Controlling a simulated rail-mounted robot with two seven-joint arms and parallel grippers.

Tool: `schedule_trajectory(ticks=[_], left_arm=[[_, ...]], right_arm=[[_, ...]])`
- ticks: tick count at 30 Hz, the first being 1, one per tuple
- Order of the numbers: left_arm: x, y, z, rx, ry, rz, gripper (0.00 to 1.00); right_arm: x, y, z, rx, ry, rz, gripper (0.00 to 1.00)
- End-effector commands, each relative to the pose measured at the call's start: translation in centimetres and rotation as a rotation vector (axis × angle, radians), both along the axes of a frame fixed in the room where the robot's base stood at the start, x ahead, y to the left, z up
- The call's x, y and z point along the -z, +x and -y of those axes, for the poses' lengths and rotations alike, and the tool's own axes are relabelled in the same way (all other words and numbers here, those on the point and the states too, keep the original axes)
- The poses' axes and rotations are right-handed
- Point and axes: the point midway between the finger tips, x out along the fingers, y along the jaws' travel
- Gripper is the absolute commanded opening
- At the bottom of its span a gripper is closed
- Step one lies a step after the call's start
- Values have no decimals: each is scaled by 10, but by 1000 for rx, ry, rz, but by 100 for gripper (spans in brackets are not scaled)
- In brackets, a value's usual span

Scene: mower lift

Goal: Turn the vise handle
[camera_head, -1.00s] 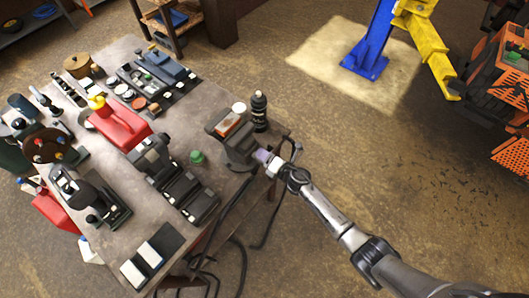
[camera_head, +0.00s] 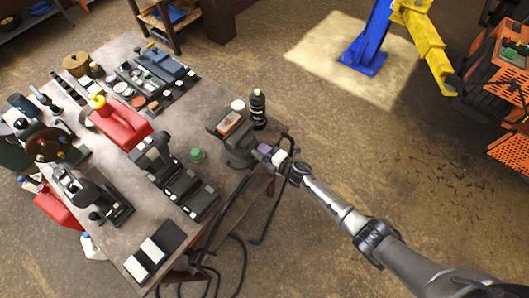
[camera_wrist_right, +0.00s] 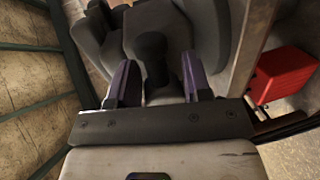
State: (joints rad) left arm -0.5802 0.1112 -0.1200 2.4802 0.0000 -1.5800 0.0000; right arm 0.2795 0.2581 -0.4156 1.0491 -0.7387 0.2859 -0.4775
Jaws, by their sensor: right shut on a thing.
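The grey vise (camera_head: 238,146) is mounted at the right edge of the workbench, with an orange-brown block (camera_head: 229,123) at its jaws. My right gripper (camera_head: 265,152) is at the vise's front end, where the handle sits. In the right wrist view the two purple-lined fingers of the right gripper (camera_wrist_right: 152,82) stand on either side of a dark knob-like part of the vise handle (camera_wrist_right: 151,50). The gripper is shut on this part. The rest of the handle is mostly hidden by the gripper. My left gripper is not in view.
The workbench (camera_head: 222,180) holds a red fuel can (camera_head: 122,122), a black bottle (camera_head: 258,108), a green-capped item (camera_head: 197,155) and several tools. Dark cables hang by its right edge. A blue lift post (camera_head: 372,45) and an orange mower (camera_head: 500,75) stand beyond open floor.

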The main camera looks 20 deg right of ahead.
Motion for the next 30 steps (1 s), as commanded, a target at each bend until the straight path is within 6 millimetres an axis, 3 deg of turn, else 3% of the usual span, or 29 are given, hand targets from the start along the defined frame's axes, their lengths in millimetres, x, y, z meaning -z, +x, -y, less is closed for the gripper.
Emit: schedule_trajectory(ticks=[12,13,19,30], left_arm=[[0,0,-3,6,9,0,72],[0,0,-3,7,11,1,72],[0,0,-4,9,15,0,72],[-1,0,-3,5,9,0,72]], right_arm=[[1,0,0,1,3,-4,21],[1,0,0,1,3,-4,47],[1,0,0,0,3,-4,66],[0,-6,3,1,3,-4,68]])
